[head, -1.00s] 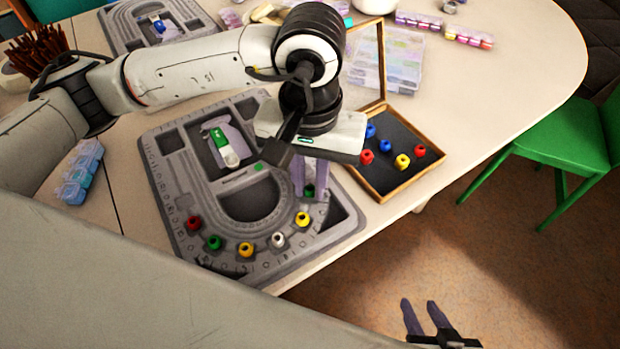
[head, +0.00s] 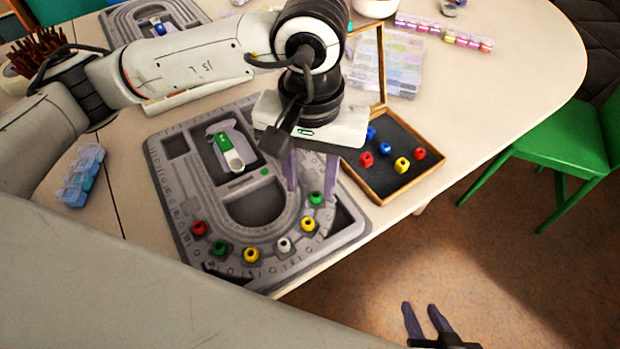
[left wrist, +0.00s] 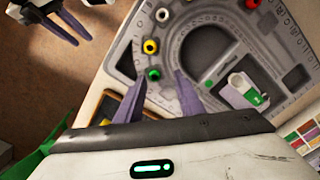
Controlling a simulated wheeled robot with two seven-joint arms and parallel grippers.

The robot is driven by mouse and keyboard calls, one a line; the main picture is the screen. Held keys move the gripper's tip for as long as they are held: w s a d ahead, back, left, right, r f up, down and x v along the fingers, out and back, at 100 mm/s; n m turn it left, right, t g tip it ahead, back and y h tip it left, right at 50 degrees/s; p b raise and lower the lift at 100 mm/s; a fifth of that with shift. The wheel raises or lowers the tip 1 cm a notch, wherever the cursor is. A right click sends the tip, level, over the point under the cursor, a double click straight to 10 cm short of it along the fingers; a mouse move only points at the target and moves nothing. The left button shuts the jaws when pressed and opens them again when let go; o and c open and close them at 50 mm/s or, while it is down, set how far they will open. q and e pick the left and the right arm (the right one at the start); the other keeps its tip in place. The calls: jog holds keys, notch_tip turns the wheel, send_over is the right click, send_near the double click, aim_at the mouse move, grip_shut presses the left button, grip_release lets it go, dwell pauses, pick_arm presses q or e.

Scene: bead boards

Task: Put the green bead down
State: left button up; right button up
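The green bead (head: 316,198) sits on the grey bead board (head: 160,185), at the right end of a curved row of beads. It also shows in the left wrist view (left wrist: 153,74). My left gripper (head: 308,187) is over that end of the board with its fingers spread apart. In the left wrist view its fingertips (left wrist: 160,80) are on either side of the green bead, with gaps to it. My right gripper (head: 427,306) is open and empty over the floor, away from the table.
The row also holds a yellow bead (head: 308,224), a white bead (head: 284,244), another yellow, another green and a red bead (head: 199,228). A wooden box (head: 388,198) with several loose beads stands close right of the board. A green-and-white object (head: 229,153) lies in a board recess.

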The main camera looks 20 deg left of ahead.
aim_at(311, 194)
pick_arm(q)
notch_tip(311, 194, up, 10)
jog(key=shift+p, duration=0.35)
dwell(0.4)
